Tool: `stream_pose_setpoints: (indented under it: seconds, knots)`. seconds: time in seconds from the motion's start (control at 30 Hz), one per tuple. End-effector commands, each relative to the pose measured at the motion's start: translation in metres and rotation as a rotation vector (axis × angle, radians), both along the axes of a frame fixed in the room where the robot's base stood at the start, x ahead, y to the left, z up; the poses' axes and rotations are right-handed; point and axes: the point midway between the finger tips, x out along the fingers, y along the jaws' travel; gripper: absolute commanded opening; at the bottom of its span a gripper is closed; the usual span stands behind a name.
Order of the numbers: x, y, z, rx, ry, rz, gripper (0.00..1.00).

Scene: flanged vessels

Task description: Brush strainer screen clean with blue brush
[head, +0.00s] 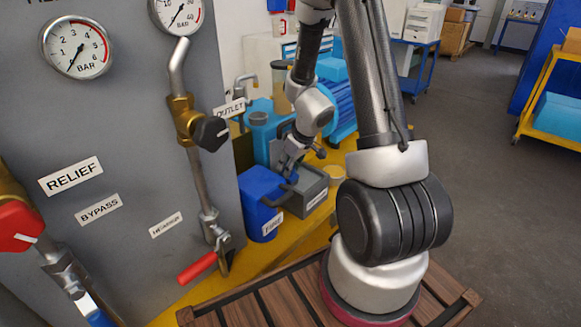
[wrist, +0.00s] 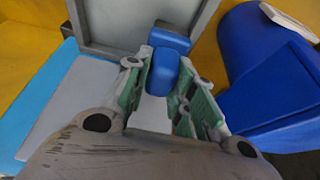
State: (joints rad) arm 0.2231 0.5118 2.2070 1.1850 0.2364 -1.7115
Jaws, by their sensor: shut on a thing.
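My gripper (head: 292,152) is low over the yellow bench, above a grey open box (head: 312,188) and beside a blue bin (head: 262,190). In the wrist view, my gripper (wrist: 158,84) is shut on a blue block-like piece, which looks like the handle of the blue brush (wrist: 160,70). A second blue part (wrist: 170,40) shows just beyond it. The bristles are hidden. The grey box's rim and inside (wrist: 112,20) lie just beyond the brush. I cannot make out the strainer screen for certain, nor tell whether the brush touches anything.
The blue bin (wrist: 265,70) stands close on the right in the wrist view. A light-blue surface with a grey sheet (wrist: 70,105) lies on the left. In the head view, a grey panel (head: 120,140) with gauges, valves and a red-handled lever (head: 197,268) stands left of the arm.

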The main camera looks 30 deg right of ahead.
Motion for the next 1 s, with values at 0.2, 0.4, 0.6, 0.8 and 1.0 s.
stream_pose_setpoints:
  seconds: [0.2, 0.4, 0.6, 0.8, 1.0]
  knots:
    - [0.005, -0.011, 0.000, -0.001, 0.000, -0.002, 0.06]
    - [0.013, -0.031, 0.001, -0.001, -0.001, 0.000, 0.06]
    - [0.016, -0.039, 0.002, -0.002, -0.002, 0.000, 0.06]
    - [0.016, -0.038, 0.003, -0.002, -0.002, 0.000, 0.06]
    - [0.018, -0.045, 0.002, -0.001, -0.002, -0.002, 0.06]
